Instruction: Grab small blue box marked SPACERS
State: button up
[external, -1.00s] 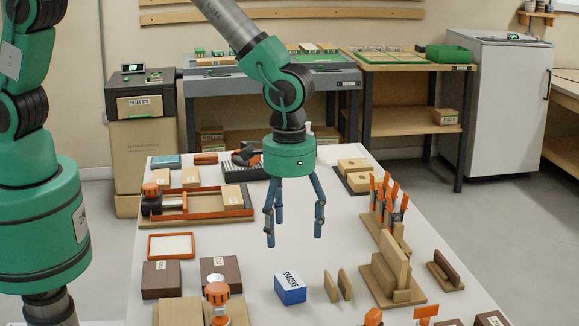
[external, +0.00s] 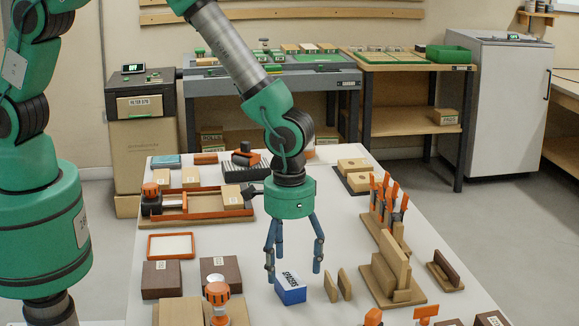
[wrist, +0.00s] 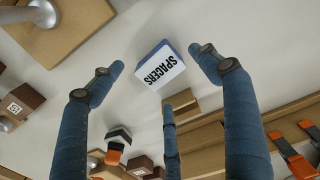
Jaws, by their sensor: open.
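The small blue box (external: 290,291) has a white top marked SPACERS and sits on the white table near the middle front. In the wrist view the box (wrist: 160,66) shows its white lettered top and a blue side. My gripper (external: 295,276) is open and empty, with its blue fingers pointing down above and around the box in the external view. In the wrist view the fingers (wrist: 160,75) are spread, with the box between and beyond the two outer tips. I cannot tell the exact height of the tips over the box.
Two thin wooden blocks (external: 338,285) stand close to the right of the box. A wooden stand (external: 390,275) is farther right. Brown boxes (external: 221,271) and an orange-topped clamp (external: 217,293) are to the left. An orange-rimmed tray (external: 171,246) lies behind them.

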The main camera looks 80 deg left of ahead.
aim_at(290, 279)
jog(key=shift+w+f+b, duration=0.1)
jog(key=shift+f+b, duration=0.55)
jog(key=shift+f, duration=1.95)
jog(key=c, duration=1.5)
